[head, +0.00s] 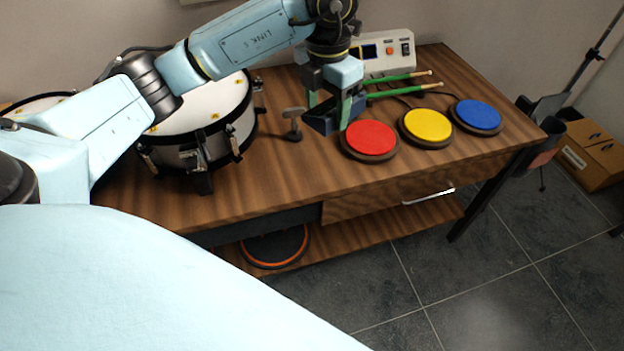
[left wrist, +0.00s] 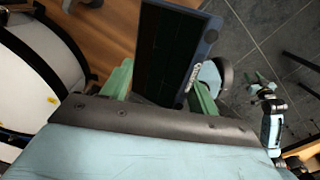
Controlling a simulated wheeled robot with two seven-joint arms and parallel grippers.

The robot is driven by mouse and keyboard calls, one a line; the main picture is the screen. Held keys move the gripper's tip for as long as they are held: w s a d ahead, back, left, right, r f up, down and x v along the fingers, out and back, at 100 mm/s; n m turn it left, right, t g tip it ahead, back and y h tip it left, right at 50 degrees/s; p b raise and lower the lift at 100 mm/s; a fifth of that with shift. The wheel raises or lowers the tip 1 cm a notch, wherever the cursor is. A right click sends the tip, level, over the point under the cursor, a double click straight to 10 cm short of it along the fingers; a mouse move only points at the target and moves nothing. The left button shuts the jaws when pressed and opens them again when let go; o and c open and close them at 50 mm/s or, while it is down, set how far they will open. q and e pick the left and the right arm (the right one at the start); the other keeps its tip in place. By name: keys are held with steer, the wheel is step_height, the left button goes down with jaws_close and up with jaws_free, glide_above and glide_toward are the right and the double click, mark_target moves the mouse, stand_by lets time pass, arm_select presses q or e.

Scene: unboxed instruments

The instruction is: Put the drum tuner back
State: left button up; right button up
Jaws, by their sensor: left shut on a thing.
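My left gripper (head: 331,108) is shut on a dark blue, box-like device that looks like the drum tuner (head: 322,123). It holds the tuner over the wooden table, just left of the red pad. In the left wrist view the tuner (left wrist: 168,50) is between the green fingers, showing a dark flat face and a blue edge with small white lettering. A small grey stand (head: 292,122) with a round base is on the table left of the tuner. My right gripper (left wrist: 264,88) appears small at the right of the left wrist view; its jaws are unclear.
A snare drum (head: 205,108) stands left on the table (head: 290,185). Red (head: 370,138), yellow (head: 428,126) and blue (head: 479,115) pads lie to the right. Green sticks (head: 400,91) and a white control box (head: 385,52) are behind. Bare tabletop lies in front of the small stand.

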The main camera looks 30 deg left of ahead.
arm_select(q)
step_height(320, 180, down, 8)
steer(key=a+n+b, duration=0.2)
steer(key=n+b, duration=0.3)
steer(key=n, duration=0.6)
steer(key=n+b, duration=0.2)
steer(key=b, duration=0.1)
glide_above(314, 176)
step_height(314, 176, down, 8)
steer(key=shift+d+r, duration=0.1)
steer(key=shift+r, duration=0.1)
step_height(314, 176, down, 3)
steer(key=shift+r+b, duration=0.2)
steer(key=shift+b, duration=0.1)
steer(key=shift+f, duration=0.3)
arm_select(e)
step_height(314, 176, up, 13)
steer(key=w+a+t, duration=0.2)
steer(key=shift+a+y, duration=0.3)
